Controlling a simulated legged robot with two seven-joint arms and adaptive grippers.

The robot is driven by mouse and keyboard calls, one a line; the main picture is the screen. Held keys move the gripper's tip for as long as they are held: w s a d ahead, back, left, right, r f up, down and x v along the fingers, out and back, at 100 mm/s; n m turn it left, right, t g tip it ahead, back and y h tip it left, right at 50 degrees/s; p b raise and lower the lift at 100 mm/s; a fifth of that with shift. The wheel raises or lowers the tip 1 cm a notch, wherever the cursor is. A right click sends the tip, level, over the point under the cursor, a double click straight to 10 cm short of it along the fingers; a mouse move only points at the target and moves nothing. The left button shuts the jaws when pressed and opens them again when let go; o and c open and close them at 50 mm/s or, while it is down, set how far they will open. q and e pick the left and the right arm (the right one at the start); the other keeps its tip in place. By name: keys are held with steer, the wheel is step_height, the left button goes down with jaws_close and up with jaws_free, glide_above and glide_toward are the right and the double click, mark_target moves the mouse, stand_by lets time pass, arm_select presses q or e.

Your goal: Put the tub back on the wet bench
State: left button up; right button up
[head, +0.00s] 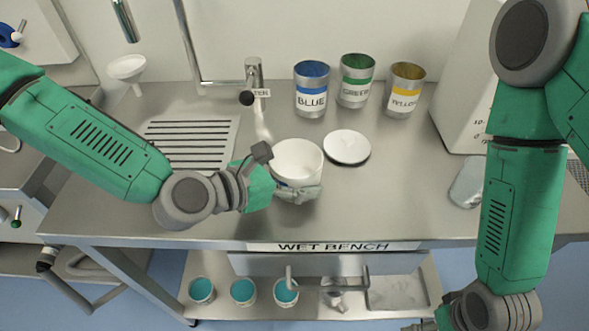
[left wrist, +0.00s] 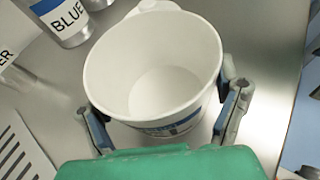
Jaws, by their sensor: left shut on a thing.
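The white tub (head: 297,161) is upright and open at the top, with a blue band low on its side. It is over the front middle of the wet bench (head: 200,215); I cannot tell whether its base touches the steel top. My left gripper (head: 298,192) is shut on the tub, with a finger on each side of it. In the left wrist view the tub (left wrist: 155,65) looks empty inside, between the two fingers (left wrist: 165,125). My right arm hangs at the right of the head view; its gripper is mostly cut off by the bottom edge.
BLUE (head: 311,90), GREEN (head: 356,82) and YELLOW (head: 404,90) cans stand at the back. A tap (head: 253,80) and drain grille (head: 190,140) are left. A pale machine (head: 465,80) stands right. Teal-filled tubs (head: 243,292) sit on the shelf below.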

arm_select(q)
steer(key=o, duration=1.4)
steer(key=shift+a+r, duration=0.2)
steer(key=v, duration=1.1)
steer(key=shift+p, duration=0.3)
steer(key=shift+s+a+r, duration=0.1)
steer(key=shift+s+a, duration=0.15)
steer(key=shift+a, duration=0.05)
steer(key=shift+d, duration=0.1)
